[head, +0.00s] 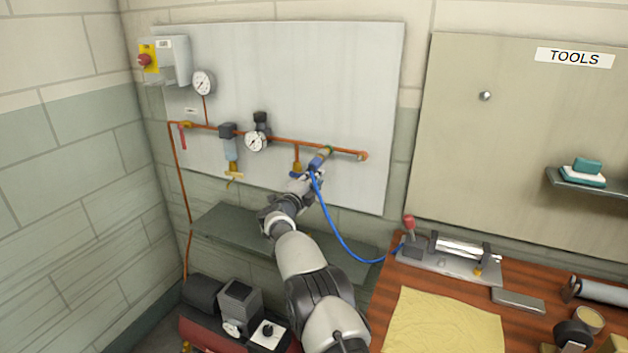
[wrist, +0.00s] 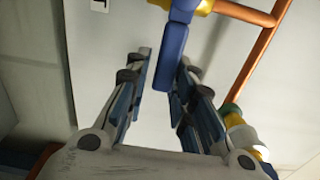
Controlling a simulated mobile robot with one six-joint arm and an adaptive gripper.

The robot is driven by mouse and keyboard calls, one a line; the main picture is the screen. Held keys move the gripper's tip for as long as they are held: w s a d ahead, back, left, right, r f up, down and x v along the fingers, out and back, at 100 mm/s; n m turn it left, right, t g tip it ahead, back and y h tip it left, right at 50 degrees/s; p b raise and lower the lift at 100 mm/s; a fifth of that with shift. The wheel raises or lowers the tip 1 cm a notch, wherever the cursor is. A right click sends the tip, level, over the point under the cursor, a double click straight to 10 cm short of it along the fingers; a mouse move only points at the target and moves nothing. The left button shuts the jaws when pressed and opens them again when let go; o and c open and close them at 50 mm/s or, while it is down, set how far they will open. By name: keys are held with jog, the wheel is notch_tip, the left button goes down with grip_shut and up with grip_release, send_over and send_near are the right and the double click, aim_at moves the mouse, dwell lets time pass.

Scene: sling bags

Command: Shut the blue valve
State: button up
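The blue valve handle (wrist: 176,58) hangs from a brass body on the copper pipe. In the wrist view its lower end shows between the fingertips, closer to the right finger; I cannot tell whether it touches. My gripper (wrist: 165,62) is open, with a gap on the handle's left. In the head view my gripper (head: 305,180) is up at the wall panel, just below the blue handle (head: 320,161). The gripper and wrist partly hide the valve there.
The copper pipe (head: 285,139) runs across the white panel (head: 330,80). A blue hose (head: 335,232) hangs from near the gripper to the bench at right. A pressure gauge (head: 255,142) and a red-handled valve (head: 182,136) are to the left. A dark shelf (head: 228,228) lies below.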

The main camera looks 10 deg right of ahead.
jog(key=shift+o, duration=1.2)
jog(key=shift+s+a, duration=0.1)
jog(key=shift+a, duration=0.05)
jog(key=v, duration=1.1)
jog(key=shift+s+a, duration=0.2)
jog(key=shift+s, duration=0.1)
jog(key=shift+r, duration=0.1)
